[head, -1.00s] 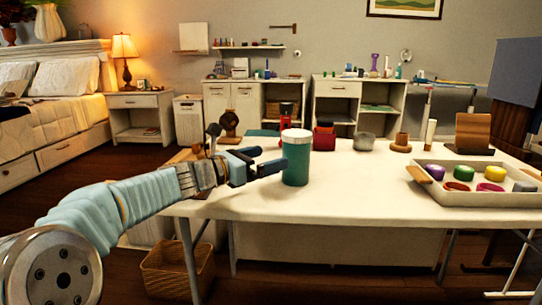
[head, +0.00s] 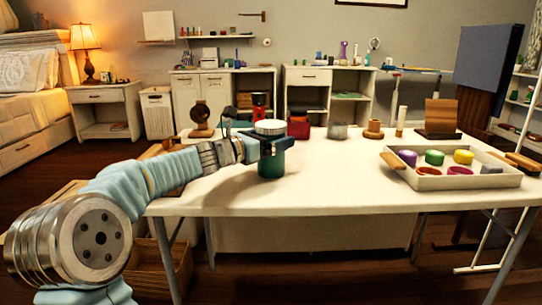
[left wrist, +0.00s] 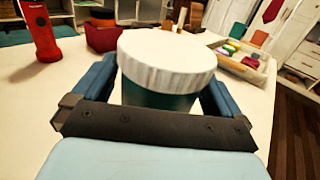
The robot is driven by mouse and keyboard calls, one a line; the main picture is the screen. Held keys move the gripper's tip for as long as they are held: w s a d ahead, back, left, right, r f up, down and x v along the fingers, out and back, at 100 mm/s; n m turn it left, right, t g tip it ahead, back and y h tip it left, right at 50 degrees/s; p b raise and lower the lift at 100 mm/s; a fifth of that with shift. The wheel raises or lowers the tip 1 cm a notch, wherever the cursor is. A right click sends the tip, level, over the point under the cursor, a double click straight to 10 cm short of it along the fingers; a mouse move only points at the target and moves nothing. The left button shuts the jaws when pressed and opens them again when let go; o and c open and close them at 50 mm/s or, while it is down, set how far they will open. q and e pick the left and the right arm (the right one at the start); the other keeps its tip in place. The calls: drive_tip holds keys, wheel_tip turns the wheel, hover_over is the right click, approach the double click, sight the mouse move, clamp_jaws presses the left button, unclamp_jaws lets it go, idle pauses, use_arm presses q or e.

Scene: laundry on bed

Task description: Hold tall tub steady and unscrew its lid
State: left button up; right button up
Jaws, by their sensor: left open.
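The tall tub (head: 271,166) is a green cylinder with a white lid (head: 269,126), standing upright on the white table. In the left wrist view the ribbed white lid (left wrist: 166,58) is large and close, with the dark green tub body (left wrist: 155,96) below it. My left gripper (head: 266,143) is at the tub's upper body, just under the lid. Its blue fingers are open, one on each side of the tub; whether they touch it is unclear. My right gripper is not in view.
A white tray (head: 455,180) with several coloured pots stands at the table's right. Behind the tub are a red box (head: 299,128), a red cylinder (left wrist: 39,32), a grey cup (head: 338,131) and wooden items. The table's front middle is clear.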

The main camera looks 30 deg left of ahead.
sight(271, 123)
use_arm(q)
drive_tip(key=shift+w, duration=0.1)
drive_tip(key=shift+c, duration=0.5)
drive_tip(key=c, duration=0.8)
drive_tip(key=shift+r, duration=0.15)
drive_tip(key=shift+r, duration=0.3)
wheel_tip(271, 123, up, 3)
drive_tip(key=shift+f+p, duration=0.15)
drive_tip(key=shift+p, duration=0.7)
drive_tip(key=s+d+r+p, duration=0.1)
drive_tip(key=s+d+r, duration=0.2)
drive_tip(key=s+d+r+p, duration=0.1)
drive_tip(key=s+d+r, duration=0.2)
drive_tip(key=d, duration=0.1)
drive_tip(key=s+d+r+p, duration=0.1)
drive_tip(key=s+d+r, duration=0.2)
drive_tip(key=d, duration=0.1)
drive_tip(key=shift+r, duration=0.25)
